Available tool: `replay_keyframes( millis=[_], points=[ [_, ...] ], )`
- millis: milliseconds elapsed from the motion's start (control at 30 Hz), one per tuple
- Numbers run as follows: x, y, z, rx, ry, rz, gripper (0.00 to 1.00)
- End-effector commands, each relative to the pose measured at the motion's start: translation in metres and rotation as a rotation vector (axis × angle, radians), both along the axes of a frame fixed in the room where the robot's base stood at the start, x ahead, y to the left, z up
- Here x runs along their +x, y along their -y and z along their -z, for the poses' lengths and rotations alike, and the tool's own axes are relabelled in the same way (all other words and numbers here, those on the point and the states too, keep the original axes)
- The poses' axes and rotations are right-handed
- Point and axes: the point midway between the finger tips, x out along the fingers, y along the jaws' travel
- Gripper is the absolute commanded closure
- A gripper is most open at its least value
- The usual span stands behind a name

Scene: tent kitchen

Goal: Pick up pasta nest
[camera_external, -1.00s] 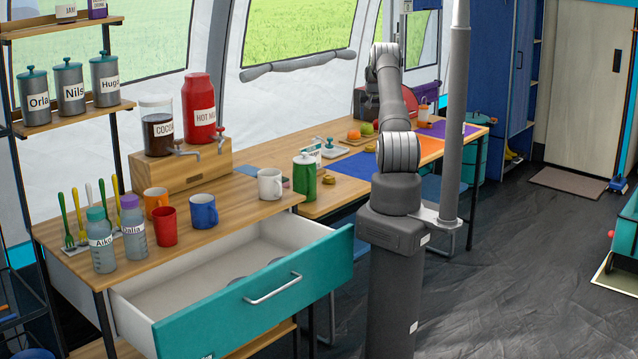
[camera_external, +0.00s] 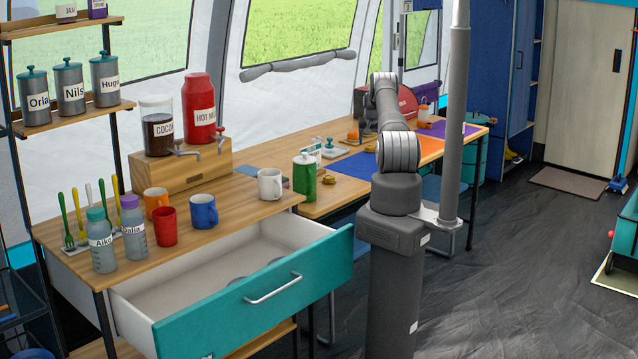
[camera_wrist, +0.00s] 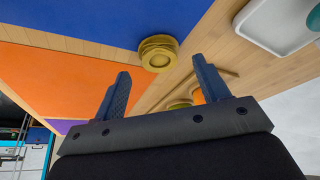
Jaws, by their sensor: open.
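A yellow coiled pasta nest (camera_wrist: 158,53) lies at the corner of the blue mat in the wrist view, beside bare wood. My gripper (camera_wrist: 161,75) is open, its two dark blue fingers spread apart. The nest appears between and just beyond the fingertips, with nothing held. A second yellow coiled thing (camera_wrist: 180,104) shows low between the fingers, partly hidden by the gripper. In the external view, a yellow nest (camera_external: 371,147) lies by the mats and another (camera_external: 328,180) lies on wood near the green canister. My fingers are hard to make out there.
The blue mat (camera_wrist: 90,18) and orange mat (camera_wrist: 50,80) lie flat on the wooden table. A white tray (camera_wrist: 262,40) sits at upper right in the wrist view. A green canister (camera_external: 304,173) stands nearer. The drawer (camera_external: 260,305) hangs open in front.

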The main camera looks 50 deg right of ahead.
Motion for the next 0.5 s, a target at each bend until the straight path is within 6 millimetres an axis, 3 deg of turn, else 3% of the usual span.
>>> replay_keyframes(
  millis=[33, 200, 500],
  points=[
    [0.001, 0.001, 0.010, 0.001, -0.001, 0.000, 0.32],
    [0.005, 0.005, 0.021, 0.000, 0.000, 0.000, 0.32],
    [0.006, 0.006, 0.024, 0.000, 0.000, 0.000, 0.32]
  ],
)
